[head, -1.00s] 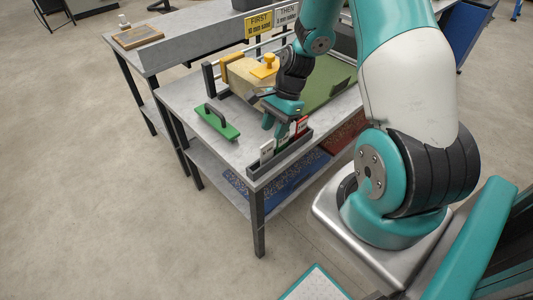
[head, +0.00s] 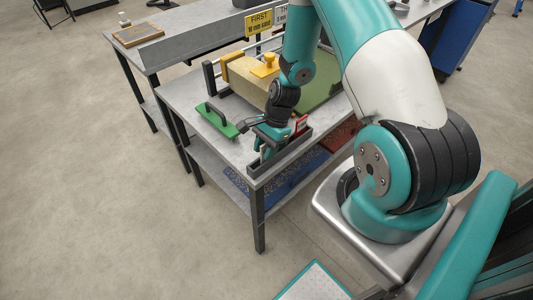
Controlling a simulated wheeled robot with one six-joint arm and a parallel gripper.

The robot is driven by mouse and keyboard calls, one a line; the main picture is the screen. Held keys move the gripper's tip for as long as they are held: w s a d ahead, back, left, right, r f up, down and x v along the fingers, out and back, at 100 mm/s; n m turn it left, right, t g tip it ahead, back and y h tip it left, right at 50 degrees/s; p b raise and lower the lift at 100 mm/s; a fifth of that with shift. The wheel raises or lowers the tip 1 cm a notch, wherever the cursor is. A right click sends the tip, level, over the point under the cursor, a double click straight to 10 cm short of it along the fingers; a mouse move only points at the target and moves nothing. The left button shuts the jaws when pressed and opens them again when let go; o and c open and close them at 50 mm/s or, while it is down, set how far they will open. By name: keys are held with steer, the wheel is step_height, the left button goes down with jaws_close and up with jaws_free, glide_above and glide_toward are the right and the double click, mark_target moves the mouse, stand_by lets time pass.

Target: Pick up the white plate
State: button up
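My gripper (head: 265,146) points down at the left end of a dark grey rack (head: 287,156) on the near edge of the grey table. The white plate stood upright in that end of the rack a second ago. It is now hidden behind the fingers or too small to make out. I cannot tell whether the fingers are around it, touching it, open or shut. A red plate (head: 300,125) with a white part stands in the rack to the right of the gripper.
A green float with a dark handle (head: 217,120) lies left of my gripper. Behind stands a beige block with a yellow knob (head: 264,68), beside green turf (head: 318,92). A yellow sign (head: 260,24) stands at the back. Bare tabletop (head: 222,152) lies left of the rack.

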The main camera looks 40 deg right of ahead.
jaws_close()
